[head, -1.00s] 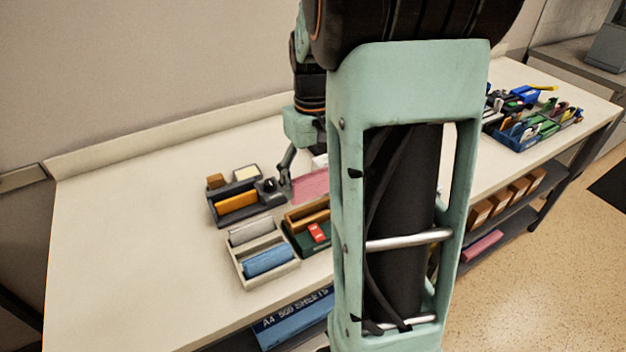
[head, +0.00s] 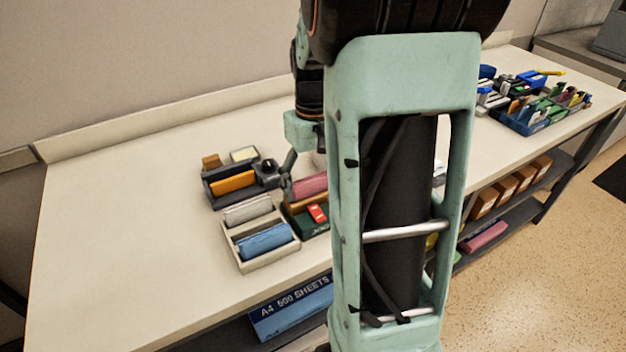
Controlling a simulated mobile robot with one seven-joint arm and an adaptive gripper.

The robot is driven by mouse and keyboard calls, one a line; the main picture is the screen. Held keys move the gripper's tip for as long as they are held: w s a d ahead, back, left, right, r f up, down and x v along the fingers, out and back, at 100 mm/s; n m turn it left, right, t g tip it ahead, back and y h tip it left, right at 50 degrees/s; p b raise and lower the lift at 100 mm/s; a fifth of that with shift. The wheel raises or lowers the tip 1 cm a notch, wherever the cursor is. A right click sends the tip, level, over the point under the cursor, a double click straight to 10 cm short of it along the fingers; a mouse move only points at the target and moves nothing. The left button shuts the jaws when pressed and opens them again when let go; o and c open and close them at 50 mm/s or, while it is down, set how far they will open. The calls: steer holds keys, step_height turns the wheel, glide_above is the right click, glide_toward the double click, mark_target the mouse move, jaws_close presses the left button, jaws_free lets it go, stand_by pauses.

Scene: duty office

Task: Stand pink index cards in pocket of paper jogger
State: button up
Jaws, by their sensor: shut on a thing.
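The pink index cards (head: 311,184) stand on edge just behind a brown block in the dark green holder (head: 297,224). Their lower edge is hidden, so I cannot tell whether they rest in a pocket or hang above it. My gripper (head: 289,187) is shut on the cards at their left end; only one finger shows and my arm hides the rest. The green holder also has a red item in front, and its right side is hidden. No label readable here tells me which holder is the paper jogger.
A dark grey holder (head: 210,191) with orange cards and a round knob stands to the left. A pale tray (head: 235,255) with grey and blue stacks is in front of it. A blue organiser (head: 532,129) is far right. The bench's left part is clear.

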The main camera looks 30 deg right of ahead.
steer(key=shift+f, duration=0.1)
stand_by(0.3)
steer(key=o, duration=1.2)
steer(key=shift+o, duration=0.2)
steer(key=shift+r+p, duration=3.65)
steer(key=shift+r, duration=0.95)
steer(key=shift+w+f, duration=0.1)
